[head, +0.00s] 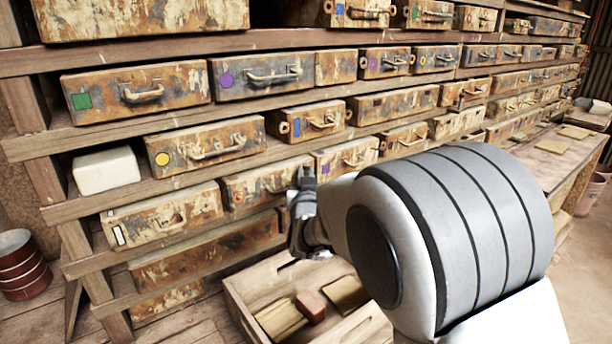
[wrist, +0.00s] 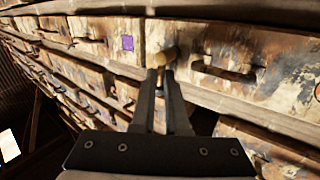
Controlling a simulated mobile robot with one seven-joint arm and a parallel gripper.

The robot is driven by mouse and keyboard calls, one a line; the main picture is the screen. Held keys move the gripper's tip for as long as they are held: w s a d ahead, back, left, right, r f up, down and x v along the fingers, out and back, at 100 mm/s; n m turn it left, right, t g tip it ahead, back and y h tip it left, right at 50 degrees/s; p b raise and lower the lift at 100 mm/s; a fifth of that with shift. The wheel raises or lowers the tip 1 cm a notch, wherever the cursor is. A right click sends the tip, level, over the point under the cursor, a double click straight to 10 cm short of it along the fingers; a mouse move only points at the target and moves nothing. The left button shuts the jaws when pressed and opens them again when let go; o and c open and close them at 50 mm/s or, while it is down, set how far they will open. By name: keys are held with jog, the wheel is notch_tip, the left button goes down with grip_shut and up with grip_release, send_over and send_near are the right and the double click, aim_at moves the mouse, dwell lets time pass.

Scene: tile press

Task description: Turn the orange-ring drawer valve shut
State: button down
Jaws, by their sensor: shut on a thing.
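The drawer with the orange ring (head: 238,197) is in the second row from the bottom left of my gripper in the head view. In the wrist view its orange ring mark (wrist: 317,91) sits at the right edge, with a dark handle (wrist: 222,72) on the front. A brass valve (wrist: 166,57) sticks out near the drawer's other end. My gripper (wrist: 161,76) is at the valve, its two fingers close together and shut on the valve's stem. In the head view my gripper (head: 303,188) is at the drawer's right end, and the valve is hidden.
A purple-square drawer (head: 348,157) is right beside it; its purple mark (wrist: 127,43) shows in the wrist view. Below stands an open wooden crate (head: 243,314) with a reddish block (head: 311,306). Wooden shelf rails run close above and below the drawer. A white block (head: 106,170) lies left.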

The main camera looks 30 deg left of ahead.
jog(key=shift+w+r, duration=0.1)
jog(key=shift+r, duration=0.3)
jog(key=shift+w+d+f+m+g+y+b, duration=0.15)
jog(key=shift+w+d+f+m+g+b, duration=0.3)
jog(key=shift+m+g, duration=1.25)
jog(key=shift+w+d+f+m+g+y+b, duration=0.2)
jog(key=shift+w+m+g, duration=0.5)
jog(key=shift+m+g, duration=1)
jog(key=shift+w+d+f+m+g+y+b, duration=0.15)
jog(key=shift+w+d+f+m+g+b, duration=0.3)
jog(key=shift+m+g, duration=1.25)
jog(key=shift+w+a+r+m, duration=0.1)
jog(key=shift+m, duration=0.3)
jog(key=c, duration=0.9)
grip_release()
jog(key=shift+c, duration=0.2)
jog(key=shift+f, duration=0.2)
jog(key=b+v, duration=0.1)
jog(key=v, duration=1.6)
jog(key=shift+s, duration=0.35)
